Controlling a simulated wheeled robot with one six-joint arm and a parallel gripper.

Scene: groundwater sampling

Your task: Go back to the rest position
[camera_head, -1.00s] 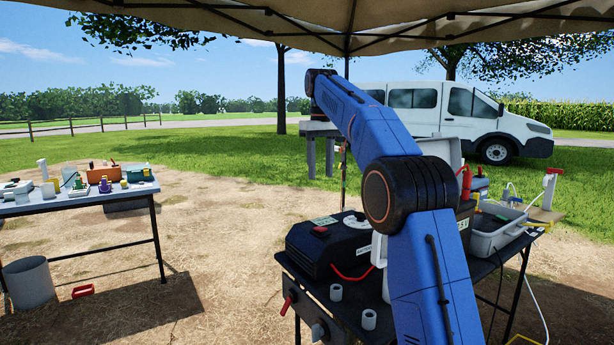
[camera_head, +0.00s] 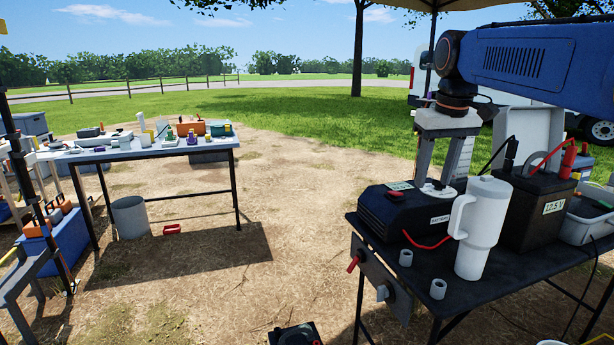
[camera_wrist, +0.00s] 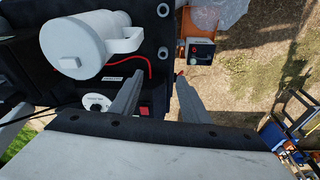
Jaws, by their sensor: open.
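My gripper (camera_head: 442,165) points down above the black table at the right, beside and over the black battery-labelled box (camera_head: 415,207). In the wrist view my gripper (camera_wrist: 158,78) has its two grey fingers spread apart with nothing between them. The black box shows there partly, with its red cable and a red switch. My blue arm link crosses the upper right of the head view.
A white handled mug (camera_head: 484,230) stands on the black table (camera_head: 445,265), near a 12.5 V battery (camera_head: 535,205) and a grey tub (camera_head: 588,218). Another table (camera_head: 160,151) with small items stands at left. Bare ground lies between the tables.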

